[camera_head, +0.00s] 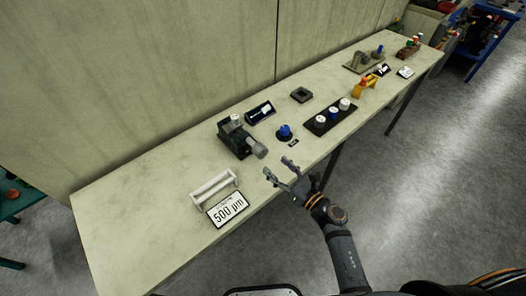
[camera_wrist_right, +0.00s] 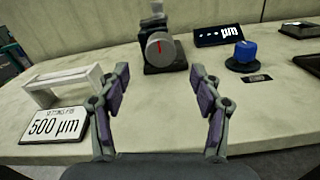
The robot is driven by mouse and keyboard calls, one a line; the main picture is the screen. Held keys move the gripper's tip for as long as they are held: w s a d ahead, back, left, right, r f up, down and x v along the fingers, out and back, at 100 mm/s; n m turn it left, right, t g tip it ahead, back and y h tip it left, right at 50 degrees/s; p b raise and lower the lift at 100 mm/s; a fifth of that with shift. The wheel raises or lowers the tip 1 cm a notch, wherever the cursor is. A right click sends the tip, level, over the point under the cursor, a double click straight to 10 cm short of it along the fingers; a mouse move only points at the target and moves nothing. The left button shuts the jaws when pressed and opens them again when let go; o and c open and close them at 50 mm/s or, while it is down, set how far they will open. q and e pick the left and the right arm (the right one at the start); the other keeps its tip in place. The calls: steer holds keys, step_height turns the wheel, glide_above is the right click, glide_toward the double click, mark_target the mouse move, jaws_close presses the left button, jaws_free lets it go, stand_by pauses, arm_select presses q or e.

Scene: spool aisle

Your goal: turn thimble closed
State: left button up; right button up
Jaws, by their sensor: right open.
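The thimble (camera_head: 259,150) is a grey cylinder on the front of a black micrometer block (camera_head: 235,143) on the bench. In the right wrist view the thimble (camera_wrist_right: 160,46) faces me end-on with a red mark on its face. My right gripper (camera_head: 280,172) is open and empty, near the bench's front edge, short of the thimble. In the right wrist view its two fingers (camera_wrist_right: 161,95) stand either side below the thimble, apart from it. My left gripper is not in view.
A "500 µm" sign (camera_head: 227,208) and a white bracket (camera_head: 214,188) stand left of the micrometer. A dark display (camera_head: 260,112) is behind it, a blue knob (camera_head: 285,131) to its right. A black strip with several knobs (camera_head: 331,117) lies further right. Bench space before the thimble is clear.

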mark_target(264, 154)
steer(key=p+x, duration=0.1)
steer(key=x, duration=0.6)
steer(key=shift+w+a, duration=0.15)
steer(key=shift+w, duration=0.1)
steer(key=shift+f, duration=0.1)
steer(key=shift+c, duration=0.5)
steer(key=c, duration=1)
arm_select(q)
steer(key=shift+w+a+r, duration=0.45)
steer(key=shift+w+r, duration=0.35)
arm_select(e)
steer(key=shift+c, duration=0.2)
